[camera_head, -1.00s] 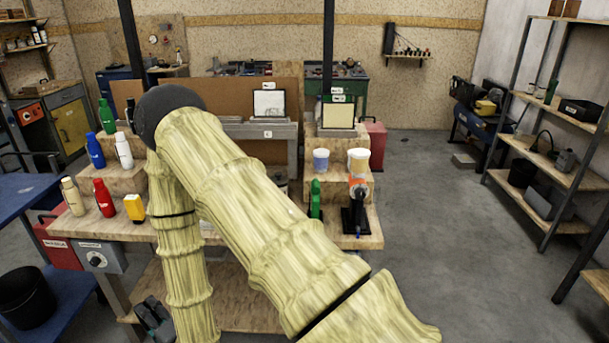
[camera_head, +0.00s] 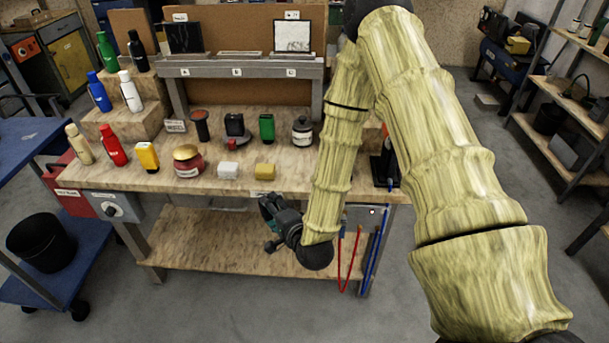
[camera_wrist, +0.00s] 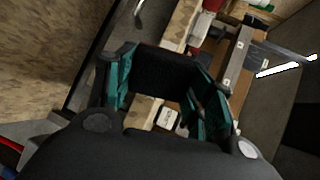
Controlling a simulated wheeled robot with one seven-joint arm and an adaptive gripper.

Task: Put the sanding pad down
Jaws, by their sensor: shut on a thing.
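My gripper (camera_head: 270,207) hangs in front of the workbench's front edge, below the top's level in the picture. In the wrist view my gripper (camera_wrist: 165,88) has its teal fingers closed on a dark, flat-sided block, which I take as the sanding pad (camera_wrist: 165,72). The pad spans the space between the fingers. In the head view I cannot clearly separate the pad from the dark gripper. The workbench (camera_head: 215,187) has a wooden top, with bare wood along its front edge.
Bottles stand on steps at left. A labelled rack (camera_head: 240,68) stands behind. My arm hides the bench's right part. Red and blue rods (camera_head: 355,260) stand below.

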